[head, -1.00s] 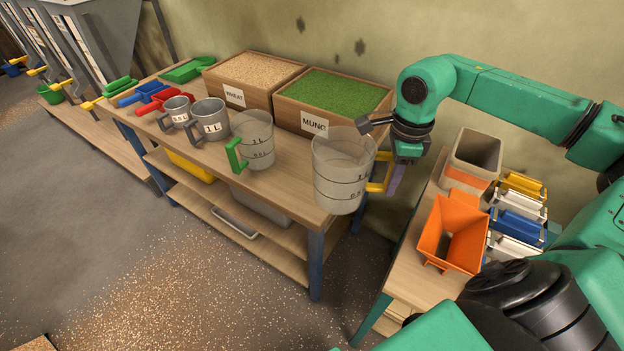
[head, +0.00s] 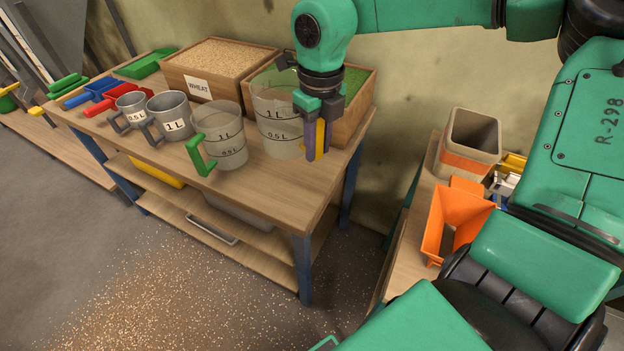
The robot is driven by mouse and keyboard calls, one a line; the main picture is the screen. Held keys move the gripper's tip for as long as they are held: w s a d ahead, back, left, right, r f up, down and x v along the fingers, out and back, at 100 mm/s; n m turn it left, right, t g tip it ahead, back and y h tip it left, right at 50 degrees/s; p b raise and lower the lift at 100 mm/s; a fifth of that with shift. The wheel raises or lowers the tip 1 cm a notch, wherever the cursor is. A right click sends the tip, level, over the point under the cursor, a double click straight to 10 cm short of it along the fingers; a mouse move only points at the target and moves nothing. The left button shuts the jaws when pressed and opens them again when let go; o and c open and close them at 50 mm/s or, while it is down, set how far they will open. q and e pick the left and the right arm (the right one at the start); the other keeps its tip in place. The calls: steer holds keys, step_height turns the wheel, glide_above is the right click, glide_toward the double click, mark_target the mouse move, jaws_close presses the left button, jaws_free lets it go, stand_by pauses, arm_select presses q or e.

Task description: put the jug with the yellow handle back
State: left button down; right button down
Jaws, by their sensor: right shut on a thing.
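The clear jug with the yellow handle (head: 276,122) is upright at the right end of the wooden table (head: 262,193), in front of the mung crate. Its base looks at or very near the table top; I cannot tell if it touches. My right gripper (head: 316,150) points down and is shut on the yellow handle at the jug's right side, hiding part of it. The clear jug with the green handle (head: 226,140) stands just to its left. My left gripper is not in view.
Two metal mugs (head: 169,117) and coloured scoops (head: 102,92) stand farther left. The wheat crate (head: 214,72) and mung crate (head: 345,116) line the back. An orange hopper (head: 455,222) and a grey bin (head: 470,138) are on the right bench. The table's front right corner is clear.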

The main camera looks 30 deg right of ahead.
step_height(320, 180, down, 11)
steer(key=shift+w+f+p, duration=0.1)
steer(key=shift+p, duration=0.35)
steer(key=shift+w+f, duration=0.1)
steer(key=shift+f, duration=0.1)
steer(key=c, duration=0.6)
jaws_free()
steer(key=shift+r, duration=0.45)
steer(key=r, duration=0.5)
steer(key=r+b, duration=0.1)
steer(key=r, duration=0.5)
steer(key=shift+s+r, duration=0.2)
steer(key=shift+r, duration=0.05)
